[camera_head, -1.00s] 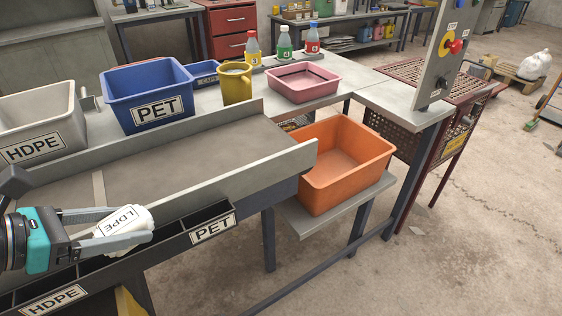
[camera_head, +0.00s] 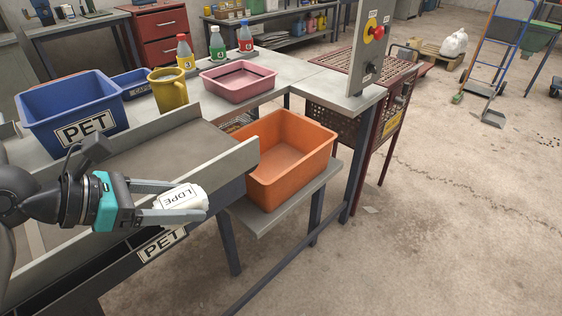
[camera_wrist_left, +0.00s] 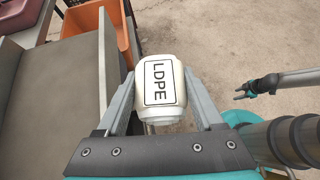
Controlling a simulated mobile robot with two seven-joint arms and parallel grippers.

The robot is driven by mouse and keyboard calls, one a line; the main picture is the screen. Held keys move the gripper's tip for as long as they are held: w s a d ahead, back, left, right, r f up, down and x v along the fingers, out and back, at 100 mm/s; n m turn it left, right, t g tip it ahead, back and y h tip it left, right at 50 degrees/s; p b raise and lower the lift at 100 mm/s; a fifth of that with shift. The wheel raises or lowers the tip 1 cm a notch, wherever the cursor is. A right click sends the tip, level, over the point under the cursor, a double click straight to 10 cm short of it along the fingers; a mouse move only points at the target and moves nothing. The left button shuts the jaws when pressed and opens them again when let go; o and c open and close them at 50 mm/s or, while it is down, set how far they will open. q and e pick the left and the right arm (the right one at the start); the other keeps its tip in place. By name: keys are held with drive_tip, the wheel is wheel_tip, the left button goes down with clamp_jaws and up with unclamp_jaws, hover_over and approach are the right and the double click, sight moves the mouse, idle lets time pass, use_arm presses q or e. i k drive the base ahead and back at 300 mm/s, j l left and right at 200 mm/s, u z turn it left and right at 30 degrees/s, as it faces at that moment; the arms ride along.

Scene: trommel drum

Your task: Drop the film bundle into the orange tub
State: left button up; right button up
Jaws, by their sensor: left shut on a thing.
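The film bundle (camera_head: 181,197) is a white roll labelled LDPE. My left gripper (camera_head: 192,199) is shut on it, one finger on each side, and holds it in the air near the sorting table's front edge. The bundle (camera_wrist_left: 160,88) also shows between the fingers in the left wrist view. The orange tub (camera_head: 292,184) stands on a low shelf, right of the gripper and farther back; the inside that shows is empty. Its edge shows at the top of the left wrist view (camera_wrist_left: 128,42). My right gripper (camera_wrist_left: 243,92) shows small there, with its fingers apart and nothing between them.
The sorting table's raised side wall (camera_head: 205,165) stands between the belt and the tub's side. A blue PET bin (camera_head: 75,112), yellow jug (camera_head: 170,92) and pink tray (camera_head: 238,88) stand behind. A control panel (camera_head: 360,50) rises beyond the tub.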

sight(272, 171)
drive_tip(key=i+l+u, duration=0.1)
drive_tip(key=l, duration=0.25)
drive_tip(key=i+l+u, duration=0.1)
drive_tip(key=i+l, duration=0.4)
drive_tip(key=l, duration=0.25)
drive_tip(key=u, duration=0.05)
